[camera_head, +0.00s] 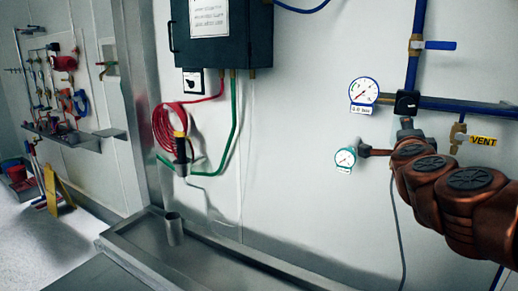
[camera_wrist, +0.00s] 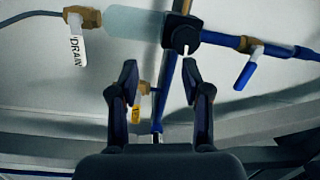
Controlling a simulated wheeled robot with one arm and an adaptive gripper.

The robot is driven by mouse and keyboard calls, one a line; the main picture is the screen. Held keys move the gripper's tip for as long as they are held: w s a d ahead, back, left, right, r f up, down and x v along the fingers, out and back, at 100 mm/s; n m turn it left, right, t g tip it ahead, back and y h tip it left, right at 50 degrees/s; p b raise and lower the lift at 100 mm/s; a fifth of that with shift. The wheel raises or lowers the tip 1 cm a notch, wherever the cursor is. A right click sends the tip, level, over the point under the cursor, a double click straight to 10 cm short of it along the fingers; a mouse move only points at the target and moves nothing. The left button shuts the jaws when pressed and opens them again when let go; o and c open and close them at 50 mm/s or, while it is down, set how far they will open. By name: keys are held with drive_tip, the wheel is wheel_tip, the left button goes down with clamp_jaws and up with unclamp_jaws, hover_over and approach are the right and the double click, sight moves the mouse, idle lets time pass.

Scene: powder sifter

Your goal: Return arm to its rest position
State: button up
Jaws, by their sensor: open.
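My gripper (camera_wrist: 159,68) is open and empty in the wrist view, its two dark fingers spread apart. Beyond the fingers are blue pipes, with a black block with a knob (camera_wrist: 181,31) above the right fingertip. A small yellow tag (camera_wrist: 136,116) on a brass fitting shows between the fingers, behind them. I see no contact between the fingers and the pipes. In the head view my copper-coloured arm reaches in from the right edge, in front of the wall. I cannot make out the gripper's fingers there.
Near my arm on the wall are a blue-rimmed gauge (camera_head: 364,91), a teal gauge (camera_head: 345,159), a blue valve handle (camera_head: 440,45) and a VENT tag (camera_head: 484,140). A DRAIN tag (camera_wrist: 77,39) hangs upper left in the wrist view. A metal cup (camera_head: 174,230) stands on the ledge.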

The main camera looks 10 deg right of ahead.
drive_tip(key=w+a+f+n+t+y, duration=0.1)
drive_tip(key=a+f+n+y, duration=0.3)
drive_tip(key=a+n+y, duration=0.75)
drive_tip(key=s+a+f+n+g+y, duration=0.1)
drive_tip(key=s+a+f+n+g, duration=0.15)
drive_tip(key=a+f, duration=0.45)
drive_tip(key=s+a+f+n+g+y, duration=0.1)
drive_tip(key=s+a+f+n+g, duration=0.2)
drive_tip(key=a, duration=0.6)
drive_tip(key=s+a+f+n+g, duration=0.1)
drive_tip(key=s+a+f+g, duration=0.2)
drive_tip(key=s+f, duration=0.5)
drive_tip(key=s+d+f+n+g+h, duration=0.1)
drive_tip(key=s+d+f+g, duration=0.1)
drive_tip(key=s, duration=0.6)
drive_tip(key=s+d+f+n+g+h, duration=0.1)
drive_tip(key=s+f+g, duration=0.3)
drive_tip(key=s, duration=0.4)
drive_tip(key=s+d+f+n+g+h, duration=0.1)
drive_tip(key=s+d+f+g+h, duration=0.1)
drive_tip(key=s, duration=0.6)
wheel_tip(320, 180, down, 2)
drive_tip(key=shift+s+d+f+n+g, duration=0.15)
drive_tip(key=shift+d+f+n+g, duration=0.2)
drive_tip(key=shift+d+g, duration=0.55)
drive_tip(key=shift+a+r, duration=0.1)
drive_tip(key=shift+a, duration=0.05)
